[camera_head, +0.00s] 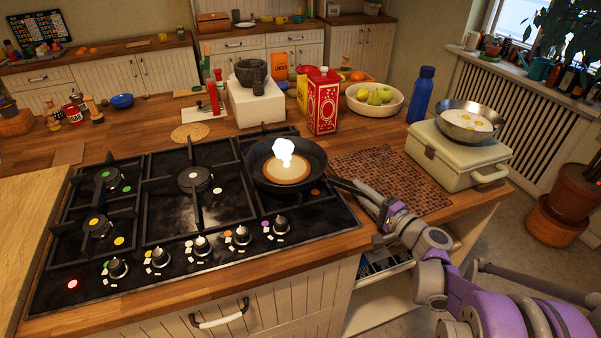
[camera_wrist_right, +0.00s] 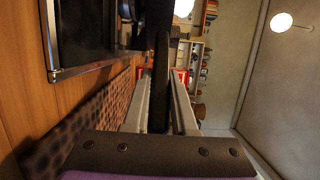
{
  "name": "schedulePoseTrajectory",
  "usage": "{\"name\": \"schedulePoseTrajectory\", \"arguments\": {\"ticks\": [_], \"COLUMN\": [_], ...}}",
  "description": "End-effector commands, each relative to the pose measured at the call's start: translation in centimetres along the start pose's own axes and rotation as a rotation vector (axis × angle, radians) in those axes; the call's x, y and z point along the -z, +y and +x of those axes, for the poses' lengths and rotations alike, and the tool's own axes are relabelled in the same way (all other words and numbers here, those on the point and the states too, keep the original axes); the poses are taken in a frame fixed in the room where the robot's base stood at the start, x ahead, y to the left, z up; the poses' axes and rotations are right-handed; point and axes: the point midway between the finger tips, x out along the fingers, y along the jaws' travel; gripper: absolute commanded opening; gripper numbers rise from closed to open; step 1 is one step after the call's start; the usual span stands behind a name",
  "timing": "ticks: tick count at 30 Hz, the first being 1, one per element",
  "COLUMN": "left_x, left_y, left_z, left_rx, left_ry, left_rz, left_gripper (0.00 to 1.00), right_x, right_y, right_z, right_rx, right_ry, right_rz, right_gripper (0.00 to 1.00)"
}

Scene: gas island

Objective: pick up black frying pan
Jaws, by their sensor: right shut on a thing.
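The black frying pan (camera_head: 262,178) is over the right front part of the gas hob, with a pale brown round thing and a bright white puff in it. Its handle points right, toward my right gripper (camera_head: 377,203). In the right wrist view the dark handle (camera_wrist_right: 161,90) runs between the two fingers of the gripper (camera_wrist_right: 160,105), which is shut on it. The pan looks level; whether it touches the burner grate cannot be told. My left gripper is not in view.
The black gas hob (camera_head: 160,285) has several knobs in front. A brown woven mat (camera_head: 400,182) lies right of the pan. Behind stand a red box (camera_head: 322,105), a fruit bowl (camera_head: 358,107) and a blue bottle (camera_head: 420,95). A steel pan with eggs (camera_head: 468,135) sits on a pale case (camera_head: 450,165).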

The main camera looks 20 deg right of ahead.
Motion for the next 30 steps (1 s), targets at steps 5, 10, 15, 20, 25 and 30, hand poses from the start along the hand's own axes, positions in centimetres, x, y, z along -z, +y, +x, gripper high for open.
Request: {"name": "schedulePoseTrajectory", "arguments": {"ticks": [5, 10, 15, 20, 25, 30], "left_x": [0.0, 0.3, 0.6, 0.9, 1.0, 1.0], "left_y": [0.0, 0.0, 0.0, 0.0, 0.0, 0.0], "left_z": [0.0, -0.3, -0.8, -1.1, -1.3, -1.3], "left_rx": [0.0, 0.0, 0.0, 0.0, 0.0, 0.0], "left_ry": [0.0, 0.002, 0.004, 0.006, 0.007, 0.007], "left_rz": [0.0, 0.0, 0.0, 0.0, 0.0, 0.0], "left_gripper": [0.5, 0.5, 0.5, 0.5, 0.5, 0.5], "right_x": [0.0, 0.0, 0.0, 0.0, 0.0, 0.0], "right_y": [-0.3, -2.2, -5.5, -8.2, -9.8, -10.1], "right_z": [0.0, 0.0, 0.0, 0.0, 0.0, 0.0], "right_rx": [0.003, 0.003, 0.004, 0.003, 0.003, 0.003], "right_ry": [0.0, 0.0, 0.0, 0.0, 0.0, 0.0], "right_rz": [0.003, 0.003, 0.003, 0.003, 0.003, 0.003], "right_gripper": [0.0, 0.0, 0.0, 0.0, 0.0, 0.0]}}
